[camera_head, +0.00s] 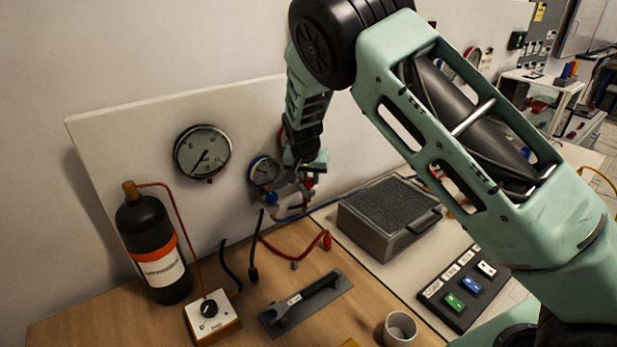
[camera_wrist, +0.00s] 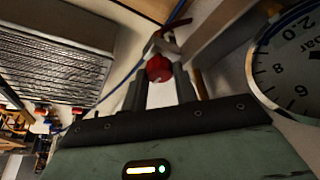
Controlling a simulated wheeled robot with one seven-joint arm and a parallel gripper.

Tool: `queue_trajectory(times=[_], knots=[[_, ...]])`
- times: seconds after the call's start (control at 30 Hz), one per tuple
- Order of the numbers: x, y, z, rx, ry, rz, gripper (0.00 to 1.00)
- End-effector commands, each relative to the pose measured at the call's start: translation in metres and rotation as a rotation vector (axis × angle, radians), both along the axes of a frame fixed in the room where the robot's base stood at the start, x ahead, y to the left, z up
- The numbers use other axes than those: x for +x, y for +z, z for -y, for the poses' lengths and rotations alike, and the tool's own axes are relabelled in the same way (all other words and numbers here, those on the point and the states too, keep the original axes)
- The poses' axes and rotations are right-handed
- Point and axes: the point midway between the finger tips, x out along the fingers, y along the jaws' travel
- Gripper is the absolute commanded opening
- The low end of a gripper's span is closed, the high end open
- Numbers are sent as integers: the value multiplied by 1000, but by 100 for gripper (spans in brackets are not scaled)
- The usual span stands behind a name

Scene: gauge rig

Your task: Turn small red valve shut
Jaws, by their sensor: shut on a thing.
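The small red valve (camera_wrist: 158,68) shows in the wrist view as a round red knob on a metal fitting. My gripper (camera_wrist: 160,84) has its two dark fingers on either side of the knob and is shut on it. In the head view my gripper (camera_head: 306,167) is at the pipework on the board, right of the small blue-rimmed gauge (camera_head: 263,171). A little red (camera_head: 311,181) shows just below it; the rest of the knob there is hidden by my gripper. A blue knob (camera_head: 271,198) sits lower left on the same pipework.
A large gauge (camera_head: 202,152) is on the white board. A black bottle (camera_head: 153,250) stands at left. A grey box with a dark top (camera_head: 390,212), a button panel (camera_head: 463,287) and a cup (camera_head: 399,328) are on the table. Hoses run below the pipework.

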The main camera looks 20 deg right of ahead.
Motion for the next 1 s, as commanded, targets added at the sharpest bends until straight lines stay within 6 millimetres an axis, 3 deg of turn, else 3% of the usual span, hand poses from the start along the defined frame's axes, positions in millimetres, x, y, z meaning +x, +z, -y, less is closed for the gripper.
queue_trajectory(times=[0.03,0.07,0.13,0.57,1.0], knots=[[0,0,0,1,-1,2,6],[0,0,0,1,-1,2,34],[0,0,0,1,0,0,51],[-3,10,-3,1,3,3,51],[-35,98,-23,3,3,5,51]])
